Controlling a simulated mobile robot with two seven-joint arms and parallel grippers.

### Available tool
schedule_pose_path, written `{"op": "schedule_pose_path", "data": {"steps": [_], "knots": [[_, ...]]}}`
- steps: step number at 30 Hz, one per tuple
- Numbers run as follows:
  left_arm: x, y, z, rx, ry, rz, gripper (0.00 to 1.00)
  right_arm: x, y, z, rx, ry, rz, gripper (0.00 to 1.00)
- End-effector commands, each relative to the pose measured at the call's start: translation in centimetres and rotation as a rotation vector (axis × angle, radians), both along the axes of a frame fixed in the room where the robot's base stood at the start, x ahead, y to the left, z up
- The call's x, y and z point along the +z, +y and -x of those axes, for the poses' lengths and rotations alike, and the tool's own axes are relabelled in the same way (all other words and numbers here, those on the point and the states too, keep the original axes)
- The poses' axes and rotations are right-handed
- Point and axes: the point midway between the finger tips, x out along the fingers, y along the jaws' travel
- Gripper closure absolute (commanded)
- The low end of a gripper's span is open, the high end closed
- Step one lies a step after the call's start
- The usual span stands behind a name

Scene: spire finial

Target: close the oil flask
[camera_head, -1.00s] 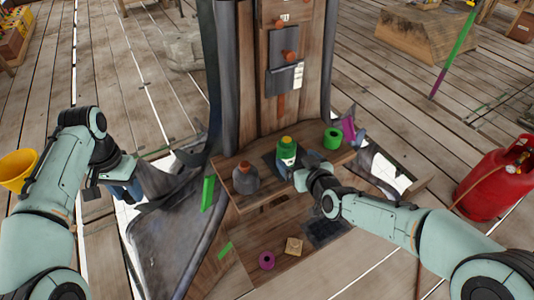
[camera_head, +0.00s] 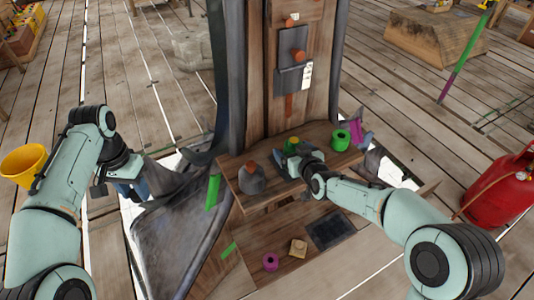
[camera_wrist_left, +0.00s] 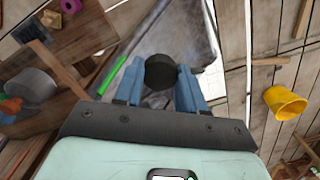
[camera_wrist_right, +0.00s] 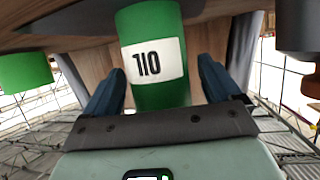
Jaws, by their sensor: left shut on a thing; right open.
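The oil flask (camera_head: 293,142) is a green bottle standing on the wooden shelf, mostly hidden in the head view by my right gripper (camera_head: 289,162). In the right wrist view the oil flask (camera_wrist_right: 153,25) shows its white label upside down. There my right gripper (camera_wrist_right: 160,88) is open, with one finger on each side of the flask. I cannot tell whether they touch it. My left gripper (camera_wrist_left: 160,92) is shut on a dark round cap-like piece (camera_wrist_left: 160,72), away from the shelf. In the head view the left gripper (camera_head: 128,190) is at the left, its held piece hard to see.
On the shelf (camera_head: 270,205), a grey flask (camera_head: 252,180) with a brown top stands left of the oil flask and a green ring (camera_head: 340,140) stands right. A purple ring (camera_head: 271,262) and a tan block (camera_head: 298,248) lie lower. A red gas cylinder (camera_head: 500,183) stands right.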

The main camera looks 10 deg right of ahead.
Motion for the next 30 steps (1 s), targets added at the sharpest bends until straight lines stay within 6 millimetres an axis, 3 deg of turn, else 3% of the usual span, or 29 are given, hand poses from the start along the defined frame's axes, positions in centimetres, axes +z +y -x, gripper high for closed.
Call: {"op": "schedule_pose_path", "data": {"steps": [11, 16, 25, 30], "knots": [[0.0, 0.0, 0.0, 0.000, 0.000, 0.000, 0.88, 0.0, 0.0, -0.2, 0.000, 0.000, 0.000, 0.13], [0.0, 0.0, 0.0, 0.000, 0.000, 0.000, 0.88, 0.0, 0.0, -0.2, 0.000, 0.000, 0.000, 0.68], [0.1, 0.0, 0.0, 0.000, 0.000, 0.000, 0.88, 0.1, 0.0, -0.2, 0.000, -0.002, 0.000, 0.69], [0.4, 0.0, 0.0, 0.000, -0.001, 0.000, 0.88, 1.2, 0.1, -0.2, 0.000, -0.004, -0.001, 0.69]]}}
